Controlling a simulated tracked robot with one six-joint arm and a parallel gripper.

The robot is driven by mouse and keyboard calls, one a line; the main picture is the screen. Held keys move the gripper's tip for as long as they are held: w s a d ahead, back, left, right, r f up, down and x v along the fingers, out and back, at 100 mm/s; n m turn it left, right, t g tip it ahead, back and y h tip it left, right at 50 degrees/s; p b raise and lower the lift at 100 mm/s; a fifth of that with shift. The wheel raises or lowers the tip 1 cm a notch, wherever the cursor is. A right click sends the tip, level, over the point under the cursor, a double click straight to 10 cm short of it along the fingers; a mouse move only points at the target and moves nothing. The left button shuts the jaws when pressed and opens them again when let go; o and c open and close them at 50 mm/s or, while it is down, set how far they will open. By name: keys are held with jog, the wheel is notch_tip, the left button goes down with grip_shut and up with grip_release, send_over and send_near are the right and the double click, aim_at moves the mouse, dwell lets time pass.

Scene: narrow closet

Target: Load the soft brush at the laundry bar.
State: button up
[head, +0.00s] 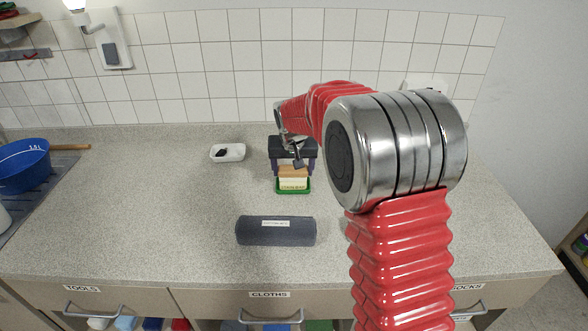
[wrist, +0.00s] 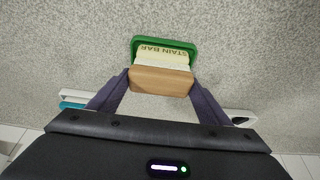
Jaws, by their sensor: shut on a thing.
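My gripper (head: 293,167) is shut on the soft brush, a tan wooden block (wrist: 160,81) with pale bristles on its far side in the wrist view. The brush also shows in the head view (head: 293,171), between the dark purple fingers (wrist: 160,92). The laundry bar (wrist: 166,54) is cream, marked "STAIN BAR", and lies in a green dish (wrist: 137,43). In the head view the bar (head: 293,184) is just in front of the brush. The bristles are at the bar's near edge in the wrist view; I cannot tell whether they press on it.
A white dish (head: 239,156) with a dark thing in it stands left of my gripper. A rolled dark grey mat (head: 275,232) lies nearer the front. A blue bowl (head: 25,165) is at the far left. A white and teal thing (wrist: 73,103) shows in the wrist view. The counter between is clear.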

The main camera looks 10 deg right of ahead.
dwell(0.4)
jog(key=shift+r, duration=3.5)
jog(key=shift+s, duration=0.1)
